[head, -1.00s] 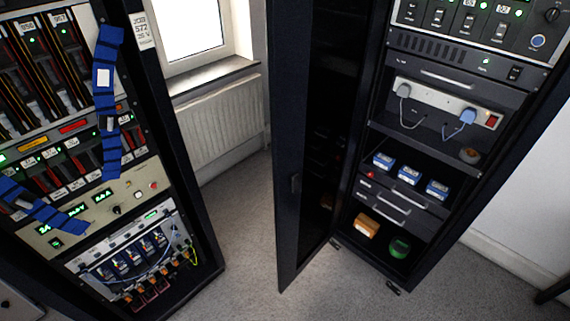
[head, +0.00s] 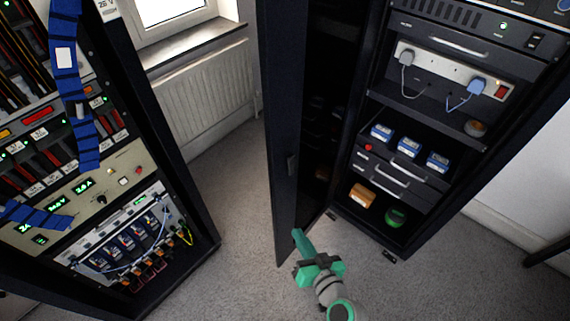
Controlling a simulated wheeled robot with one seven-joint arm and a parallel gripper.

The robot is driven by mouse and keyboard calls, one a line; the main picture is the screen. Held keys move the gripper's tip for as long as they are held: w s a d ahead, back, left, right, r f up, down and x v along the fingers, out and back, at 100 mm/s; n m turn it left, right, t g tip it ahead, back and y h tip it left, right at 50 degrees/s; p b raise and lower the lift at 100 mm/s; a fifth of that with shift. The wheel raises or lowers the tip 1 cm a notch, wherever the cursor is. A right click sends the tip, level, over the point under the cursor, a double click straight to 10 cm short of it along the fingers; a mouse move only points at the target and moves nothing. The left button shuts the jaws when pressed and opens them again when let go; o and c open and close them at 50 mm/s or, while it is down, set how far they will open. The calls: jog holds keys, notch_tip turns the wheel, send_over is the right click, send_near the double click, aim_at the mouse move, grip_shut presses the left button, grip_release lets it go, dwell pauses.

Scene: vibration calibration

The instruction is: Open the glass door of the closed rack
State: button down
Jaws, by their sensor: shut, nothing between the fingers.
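The closed rack's dark glass door (head: 286,130) stands swung out from the left side of the right-hand rack (head: 383,228), so the rack's front is open to view.
Inside the rack are a power strip (head: 452,73), blue boxes (head: 409,146), an orange item (head: 362,194) and a green item (head: 397,216). Another rack (head: 205,215) with blue straps stands at left. Grey carpet (head: 232,190) lies free between the racks. A radiator (head: 205,88) is behind.

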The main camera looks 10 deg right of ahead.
jog(key=w+d+r+n+t+y, duration=0.1)
jog(key=w+d+r+n+y, duration=0.1)
jog(key=r, duration=0.4)
jog(key=w+d+r+n+y, duration=0.1)
jog(key=d+r+n+y, duration=0.15)
jog(key=r, duration=0.35)
jog(key=n+g+y, duration=0.1)
jog(key=n+y, duration=0.3)
jog(key=n, duration=0.2)
send_near(275, 160)
jog(key=x, duration=0.6)
jog(key=shift+w+a, duration=0.15)
